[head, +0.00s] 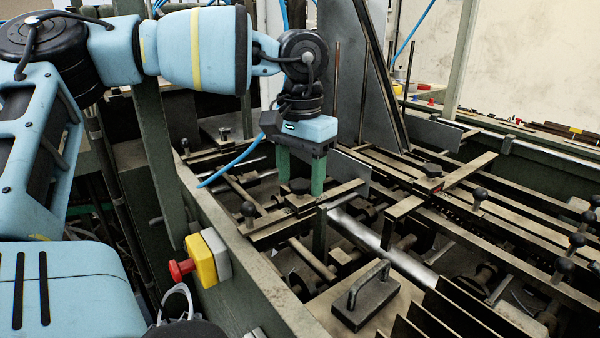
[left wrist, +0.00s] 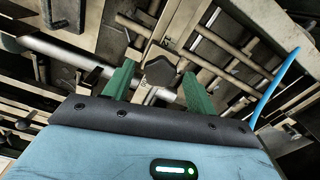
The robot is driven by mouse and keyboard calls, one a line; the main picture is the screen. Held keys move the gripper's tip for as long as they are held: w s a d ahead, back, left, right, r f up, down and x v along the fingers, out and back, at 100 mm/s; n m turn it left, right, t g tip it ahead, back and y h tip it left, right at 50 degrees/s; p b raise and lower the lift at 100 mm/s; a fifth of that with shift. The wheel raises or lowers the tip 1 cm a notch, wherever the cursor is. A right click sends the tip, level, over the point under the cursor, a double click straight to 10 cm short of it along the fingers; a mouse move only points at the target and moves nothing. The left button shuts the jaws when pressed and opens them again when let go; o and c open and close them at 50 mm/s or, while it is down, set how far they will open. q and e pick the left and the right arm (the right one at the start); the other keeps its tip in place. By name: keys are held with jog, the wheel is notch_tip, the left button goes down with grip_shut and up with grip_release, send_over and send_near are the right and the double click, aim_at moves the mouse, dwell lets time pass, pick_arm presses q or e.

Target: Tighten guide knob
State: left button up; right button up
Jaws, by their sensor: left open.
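A dark, lobed guide knob (head: 300,186) sits on a flat metal bar of the feeder, below my left gripper. My left gripper (head: 301,188) points straight down with its two green fingers apart, one on each side of the knob in the head view. In the left wrist view the knob (left wrist: 160,72) shows between the tips of the open left gripper (left wrist: 160,82), with gaps to both fingers. I cannot tell whether the fingertips reach down to the knob's height. My right gripper is not in view.
A similar dark knob (head: 431,170) sits on another bar to the right. A weight with a handle (head: 366,295) lies in front. A red emergency button on a yellow box (head: 200,261) is mounted on the green frame rail (head: 262,290). Several ball-topped posts stand at the right.

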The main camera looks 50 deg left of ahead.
aim_at(300, 182)
pick_arm(q)
jog(key=shift+r, duration=3.9)
